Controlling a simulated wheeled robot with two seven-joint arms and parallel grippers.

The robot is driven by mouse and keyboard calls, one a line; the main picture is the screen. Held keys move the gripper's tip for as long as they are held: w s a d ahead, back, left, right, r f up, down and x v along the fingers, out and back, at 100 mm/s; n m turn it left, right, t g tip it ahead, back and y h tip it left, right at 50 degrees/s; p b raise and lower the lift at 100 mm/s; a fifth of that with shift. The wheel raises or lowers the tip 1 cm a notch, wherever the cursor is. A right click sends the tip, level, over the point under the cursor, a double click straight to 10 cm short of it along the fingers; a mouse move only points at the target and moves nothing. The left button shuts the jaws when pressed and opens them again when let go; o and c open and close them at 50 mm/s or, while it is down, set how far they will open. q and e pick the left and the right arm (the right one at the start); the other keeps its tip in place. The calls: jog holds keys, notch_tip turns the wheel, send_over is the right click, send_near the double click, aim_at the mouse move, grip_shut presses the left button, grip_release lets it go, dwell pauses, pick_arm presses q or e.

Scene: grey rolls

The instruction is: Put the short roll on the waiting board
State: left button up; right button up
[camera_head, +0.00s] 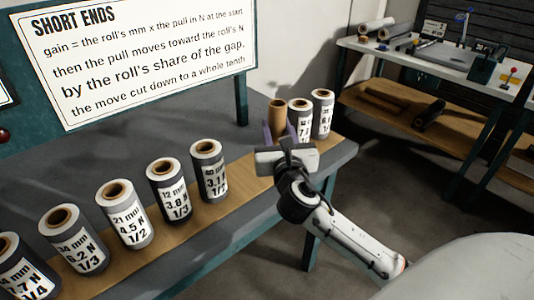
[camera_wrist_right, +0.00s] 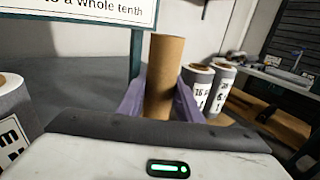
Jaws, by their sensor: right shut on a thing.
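My right gripper (camera_head: 279,138) is shut on a plain brown tube (camera_head: 277,112). In the right wrist view the tube (camera_wrist_right: 164,78) stands upright between the purple fingers (camera_wrist_right: 160,100); its lower end is hidden. I cannot tell whether it touches the bench. Several grey labelled rolls stand upright in a row, among them the 12 mm roll (camera_head: 172,188), the 21 mm roll (camera_head: 124,214) and the 34 mm roll (camera_head: 73,239). Two more rolls (camera_head: 299,118) (camera_head: 322,113) stand just right of the tube. Which roll is the short one is not clear. My left gripper is not in view.
A light wooden strip (camera_head: 140,250) runs along the grey bench (camera_head: 110,175) under the row. The SHORT ENDS sign (camera_head: 150,60) stands behind. A second bench (camera_head: 450,75) with tools and a lower shelf is at the back right. Dark floor lies between the benches.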

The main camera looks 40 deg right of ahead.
notch_tip(320, 180, down, 5)
jog(key=shift+b, duration=0.75)
jog(key=o, duration=1.1)
jog(key=shift+f, duration=0.1)
jog(key=shift+s+a, duration=0.15)
jog(key=shift+s, duration=0.05)
jog(key=v, duration=1.1)
jog(key=shift+s, duration=0.25)
jog(key=shift+a, duration=0.1)
